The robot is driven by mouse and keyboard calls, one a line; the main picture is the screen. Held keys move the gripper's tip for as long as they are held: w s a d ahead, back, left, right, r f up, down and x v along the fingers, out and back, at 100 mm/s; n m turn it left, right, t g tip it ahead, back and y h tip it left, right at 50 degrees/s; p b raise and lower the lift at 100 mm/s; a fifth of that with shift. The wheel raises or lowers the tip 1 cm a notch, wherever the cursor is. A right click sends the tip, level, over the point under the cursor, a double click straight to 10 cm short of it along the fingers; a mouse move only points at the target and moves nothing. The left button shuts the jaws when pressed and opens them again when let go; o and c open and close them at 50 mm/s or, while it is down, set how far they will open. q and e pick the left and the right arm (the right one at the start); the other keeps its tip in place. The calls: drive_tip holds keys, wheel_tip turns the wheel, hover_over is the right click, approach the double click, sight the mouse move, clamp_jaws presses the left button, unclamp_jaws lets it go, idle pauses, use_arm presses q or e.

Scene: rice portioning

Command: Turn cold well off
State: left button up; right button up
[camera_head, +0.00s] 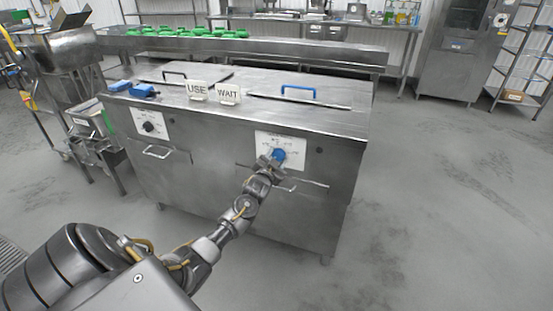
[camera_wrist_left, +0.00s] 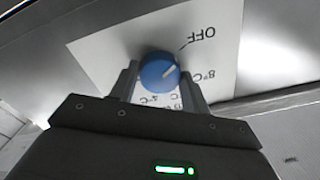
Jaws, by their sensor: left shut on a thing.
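The blue knob (camera_head: 279,154) is on a white dial plate (camera_head: 296,143) on the right front of the steel unit. In the left wrist view the knob (camera_wrist_left: 158,72) sits between the two fingers of my left gripper (camera_wrist_left: 160,80), which is shut on it. The dial plate (camera_wrist_left: 110,47) reads OFF, 8°C and 4°C, seen upside down. The knob's white mark points up and right in that view, between OFF and 8°C and seemingly nearer OFF. In the head view my left gripper (camera_head: 270,162) partly covers the knob.
A black knob (camera_head: 149,127) is on the left dial plate. Signs USE (camera_head: 196,91) and WAIT (camera_head: 228,94) stand on the unit's top (camera_head: 240,110). A door handle (camera_head: 305,185) is just below my gripper. The floor to the right (camera_head: 450,190) is clear.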

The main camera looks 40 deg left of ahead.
use_arm(q)
drive_tip(key=o, duration=1)
drive_tip(key=v, duration=1)
drive_tip(key=shift+s+d+p, duration=0.2)
drive_tip(key=shift+s+p, duration=0.15)
drive_tip(key=shift+p, duration=0.05)
use_arm(e)
drive_tip(key=shift+s+d+f, duration=0.25)
drive_tip(key=shift+s+f, duration=0.15)
drive_tip(key=shift+s, duration=0.1)
drive_tip(key=shift+s+d+f, duration=0.25)
drive_tip(key=shift+s+f, duration=0.15)
drive_tip(key=shift+s, duration=0.05)
